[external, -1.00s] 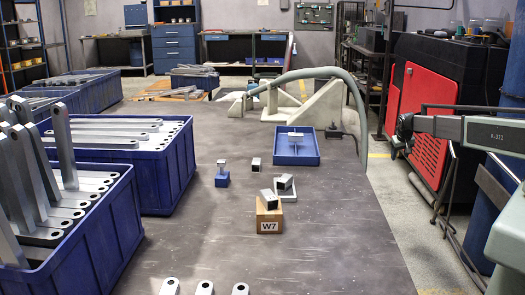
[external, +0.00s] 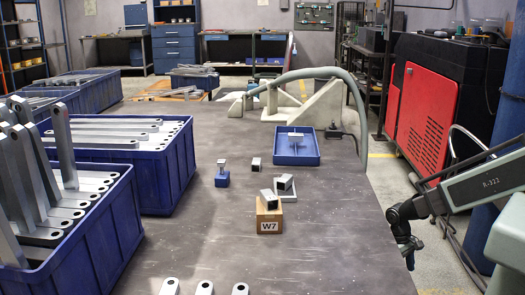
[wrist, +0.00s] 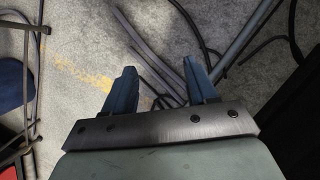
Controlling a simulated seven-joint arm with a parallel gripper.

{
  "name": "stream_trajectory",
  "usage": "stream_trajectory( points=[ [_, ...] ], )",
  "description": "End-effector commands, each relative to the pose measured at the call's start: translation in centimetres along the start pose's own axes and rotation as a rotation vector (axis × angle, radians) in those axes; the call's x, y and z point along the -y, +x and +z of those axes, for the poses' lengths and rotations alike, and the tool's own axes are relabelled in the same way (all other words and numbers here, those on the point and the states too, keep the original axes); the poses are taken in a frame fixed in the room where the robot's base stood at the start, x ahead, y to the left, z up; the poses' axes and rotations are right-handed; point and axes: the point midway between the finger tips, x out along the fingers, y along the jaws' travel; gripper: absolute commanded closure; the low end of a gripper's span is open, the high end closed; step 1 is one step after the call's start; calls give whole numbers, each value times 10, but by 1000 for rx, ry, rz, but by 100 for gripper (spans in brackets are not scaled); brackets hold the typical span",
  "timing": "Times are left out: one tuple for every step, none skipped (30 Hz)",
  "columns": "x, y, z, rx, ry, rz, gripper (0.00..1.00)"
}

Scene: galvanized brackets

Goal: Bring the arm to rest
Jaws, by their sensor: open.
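My gripper (external: 410,256) hangs at the right, beside the table's right edge and above the floor, with its fingers pointing down. In the wrist view my gripper (wrist: 160,88) shows two blue fingers spread apart with nothing between them. Below them lie grey floor, dark cables and a faded yellow mark. My arm reaches in from the right edge of the external view, sloping down to the wrist. The gripper touches no object that I can see.
The dark table (external: 330,240) holds a wooden W7 block (external: 269,216), a blue tray (external: 296,158), a small blue stand (external: 222,178) and blue bins (external: 105,235) of brackets at left. A red cabinet (external: 425,115) stands behind my arm. The table's right side is clear.

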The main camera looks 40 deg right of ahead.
Motion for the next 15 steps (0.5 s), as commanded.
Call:
stream_trajectory(
  points=[
    [11, 8, 31, 42, -27, 1, 43],
    [17, 12, 44, 63, -41, 2, 43],
    [23, 18, 62, 91, -58, 3, 43],
    [27, 22, 75, 112, -70, 5, 43],
    [30, 25, 87, 132, -81, 6, 43],
    [34, 29, 102, 155, -96, 8, 43],
    [37, 31, 112, 172, -105, 9, 43],
    [39, 33, 122, 188, -114, 10, 43],
    [41, 36, 133, 207, -124, 12, 43],
    [42, 37, 140, 219, -131, 13, 43],
    [43, 38, 147, 229, -136, 14, 43],
    [44, 40, 154, 241, -144, 16, 43],
    [45, 41, 158, 249, -148, 17, 43],
    [45, 41, 158, 249, -148, 17, 43],
    [45, 41, 158, 249, -148, 17, 43]
  ],
)
